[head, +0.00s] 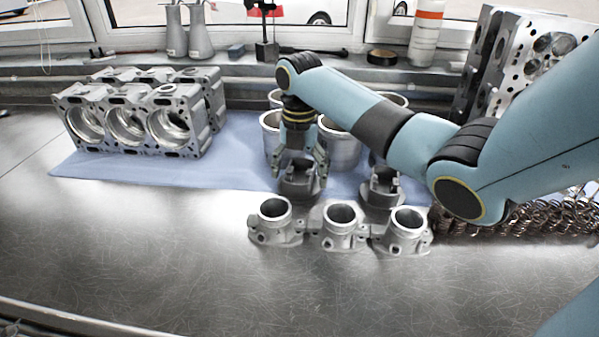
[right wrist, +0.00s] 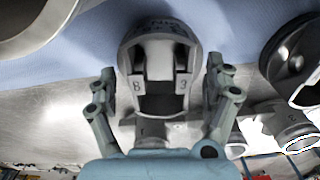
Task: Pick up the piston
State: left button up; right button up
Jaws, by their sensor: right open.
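A grey piston (head: 299,187) stands at the front edge of the blue cloth, below my right gripper (head: 301,163). In the right wrist view the same piston (right wrist: 158,50) sits between the two spread fingers of my right gripper (right wrist: 163,82), with a visible gap on each side. Its face carries dark slots and stamped marks. My right gripper is open and empty, pointing down. A second piston (head: 381,190) stands to the right, partly behind my right arm; it also shows in the right wrist view (right wrist: 290,62). My left gripper is not in view.
A row of metal throttle bodies (head: 341,226) stands just in front of the pistons. Cylinder liners (head: 342,150) stand close behind. An engine block (head: 130,122) is on the blue cloth (head: 235,160) at left. Springs (head: 540,217) lie at right. The front metal bench (head: 200,270) is clear.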

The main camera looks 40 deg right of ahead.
jog(key=c, duration=1.5)
jog(key=shift+r, duration=0.1)
jog(key=shift+c, duration=0.8)
